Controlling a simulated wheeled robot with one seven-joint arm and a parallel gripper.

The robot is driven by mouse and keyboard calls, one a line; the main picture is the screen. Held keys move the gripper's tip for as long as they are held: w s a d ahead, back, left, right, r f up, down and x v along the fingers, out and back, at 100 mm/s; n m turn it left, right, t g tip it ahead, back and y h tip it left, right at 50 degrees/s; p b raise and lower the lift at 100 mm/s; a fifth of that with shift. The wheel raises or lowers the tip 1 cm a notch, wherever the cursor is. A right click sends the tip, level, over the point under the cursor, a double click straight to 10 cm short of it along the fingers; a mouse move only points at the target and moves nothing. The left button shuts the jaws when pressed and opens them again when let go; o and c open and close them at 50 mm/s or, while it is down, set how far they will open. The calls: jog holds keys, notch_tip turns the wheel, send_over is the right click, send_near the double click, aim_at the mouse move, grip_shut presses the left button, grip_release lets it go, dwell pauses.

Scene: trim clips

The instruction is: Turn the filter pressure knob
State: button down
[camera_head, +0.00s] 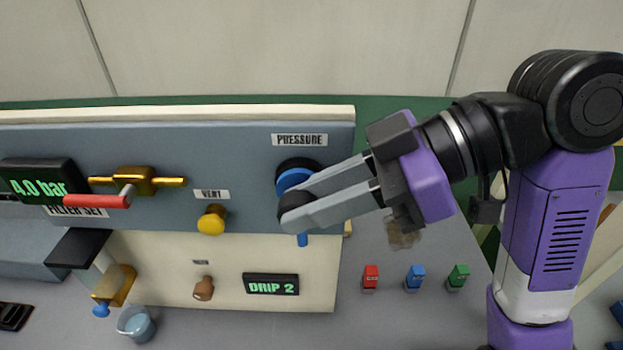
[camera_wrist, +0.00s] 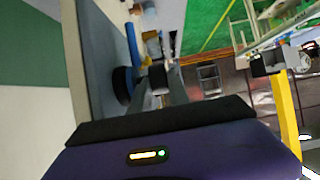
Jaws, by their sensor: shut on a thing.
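The pressure knob (camera_head: 294,180) is blue with a black base, on the right end of the grey panel (camera_head: 240,160) under the PRESSURE label (camera_head: 299,140). My gripper (camera_head: 290,198) reaches it from the right, its two grey fingers shut on the knob and covering part of it. The knob's exact turn angle is hard to tell. A display (camera_head: 38,183) at the left reads 4,0 bar.
A red-handled brass valve (camera_head: 135,182) and a yellow VENT knob (camera_head: 211,220) sit left on the panel. Below are a DRIP 2 display (camera_head: 270,284) and a cup (camera_head: 136,324). Red (camera_head: 371,277), blue (camera_head: 414,278) and green (camera_head: 458,277) small pieces stand below my arm.

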jog(key=h+p, duration=0.2)
jog(key=p, duration=0.1)
jog(key=shift+a+r+h, duration=0.1)
jog(key=shift+r+h, duration=0.3)
jog(key=shift+f+h+p, duration=0.1)
jog(key=shift+h+p, duration=0.4)
jog(key=shift+p, duration=0.1)
jog(key=shift+a+f, duration=0.1)
jog(key=c, duration=1.5)
grip_release()
